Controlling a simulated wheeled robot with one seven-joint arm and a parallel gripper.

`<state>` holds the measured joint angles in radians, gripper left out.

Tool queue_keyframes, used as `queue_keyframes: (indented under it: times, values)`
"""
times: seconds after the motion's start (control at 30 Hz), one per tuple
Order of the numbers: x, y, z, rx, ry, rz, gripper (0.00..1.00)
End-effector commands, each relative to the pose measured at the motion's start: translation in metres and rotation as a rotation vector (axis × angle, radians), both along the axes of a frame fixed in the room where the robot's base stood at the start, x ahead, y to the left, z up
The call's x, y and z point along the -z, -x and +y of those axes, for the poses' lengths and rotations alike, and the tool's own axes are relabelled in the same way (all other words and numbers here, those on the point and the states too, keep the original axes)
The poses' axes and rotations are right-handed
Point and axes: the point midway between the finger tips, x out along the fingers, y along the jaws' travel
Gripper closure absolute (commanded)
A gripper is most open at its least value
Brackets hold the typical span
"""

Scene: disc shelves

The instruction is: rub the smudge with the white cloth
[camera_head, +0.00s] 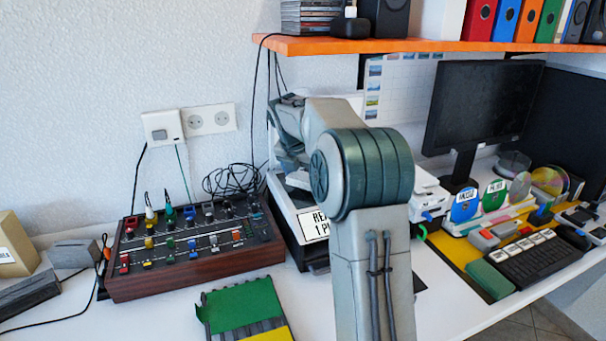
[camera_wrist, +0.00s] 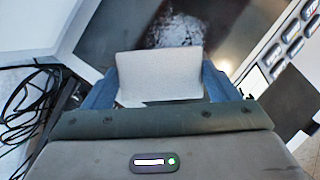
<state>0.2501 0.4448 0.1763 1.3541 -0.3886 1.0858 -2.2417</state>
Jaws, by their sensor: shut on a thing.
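In the wrist view my gripper (camera_wrist: 160,88) is shut on the white cloth (camera_wrist: 160,72), which stands up as a pale, flat piece between the two blue fingers. The smudge (camera_wrist: 175,28) is a whitish, speckled patch on a dark, glossy surface (camera_wrist: 112,38) just beyond the cloth. The cloth covers the near part of that surface, and I cannot tell whether it touches it. In the head view my arm hides the gripper, cloth and smudge.
A white machine with a label (camera_head: 314,225) stands partly behind my arm. A control box with knobs (camera_head: 190,245) and loose black cables (camera_wrist: 28,105) lie to the left. An orange shelf (camera_head: 400,45) overhangs the desk. A monitor (camera_head: 480,105) and discs stand to the right.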

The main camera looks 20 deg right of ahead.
Motion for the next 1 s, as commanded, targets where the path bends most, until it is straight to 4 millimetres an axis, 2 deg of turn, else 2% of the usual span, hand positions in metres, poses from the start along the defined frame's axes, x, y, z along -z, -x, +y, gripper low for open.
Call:
queue_keyframes:
  times: [1.0]
  values:
    - [0.019, 0.0, 0.0, 0.0, 0.0, 0.0, 0.37]
